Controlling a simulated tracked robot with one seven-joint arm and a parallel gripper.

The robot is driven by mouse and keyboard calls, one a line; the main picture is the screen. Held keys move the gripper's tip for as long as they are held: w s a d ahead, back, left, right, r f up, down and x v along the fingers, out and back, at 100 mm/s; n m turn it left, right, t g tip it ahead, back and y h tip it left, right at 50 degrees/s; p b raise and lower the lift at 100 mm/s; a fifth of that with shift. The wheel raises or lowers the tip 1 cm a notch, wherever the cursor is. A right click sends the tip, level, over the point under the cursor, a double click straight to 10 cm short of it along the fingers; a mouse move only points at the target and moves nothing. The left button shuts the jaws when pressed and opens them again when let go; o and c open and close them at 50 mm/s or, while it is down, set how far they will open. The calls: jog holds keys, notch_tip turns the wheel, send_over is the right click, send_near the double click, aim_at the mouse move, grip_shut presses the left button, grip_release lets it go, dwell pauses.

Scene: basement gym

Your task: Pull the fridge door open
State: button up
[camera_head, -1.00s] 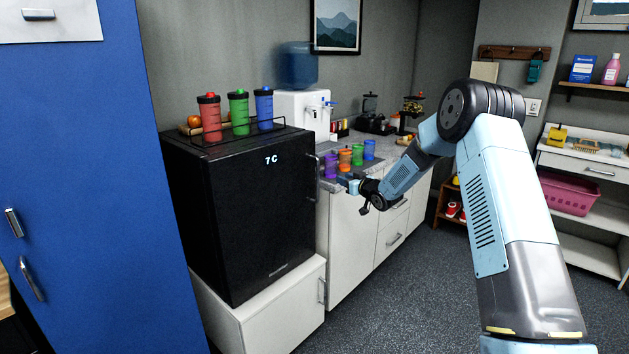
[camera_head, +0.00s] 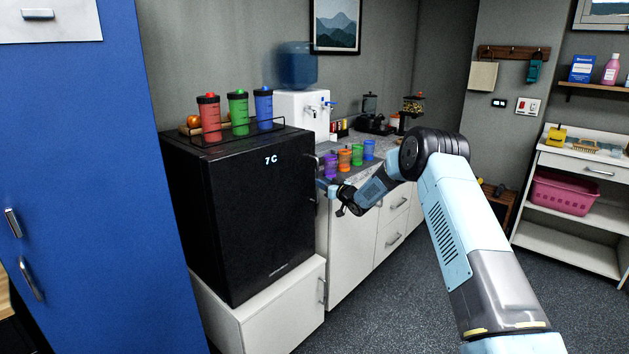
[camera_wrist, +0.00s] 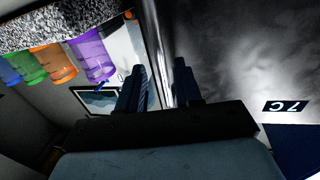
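The black fridge (camera_head: 262,215) stands on a white cabinet, its door shut, with a lit "7 C" display near the top of the front. Its thin upright handle (camera_head: 318,178) is at the door's right edge. My gripper (camera_head: 326,187) is beside this handle at about its mid-height. In the wrist view my gripper (camera_wrist: 160,88) has its two fingers apart, with the dark door front (camera_wrist: 230,60) to their right. A pale narrow strip runs up between the fingers; I cannot tell whether it is the handle or the door edge, or whether they touch it.
Three shaker bottles (camera_head: 238,112) stand in a rack on the fridge. Several coloured cups (camera_head: 345,160) stand on the counter just right of the fridge. A tall blue locker (camera_head: 90,180) is at the left. The floor (camera_head: 375,315) in front is clear.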

jog(key=shift+x, duration=2.4)
jog(key=shift+c, duration=0.4)
grip_shut()
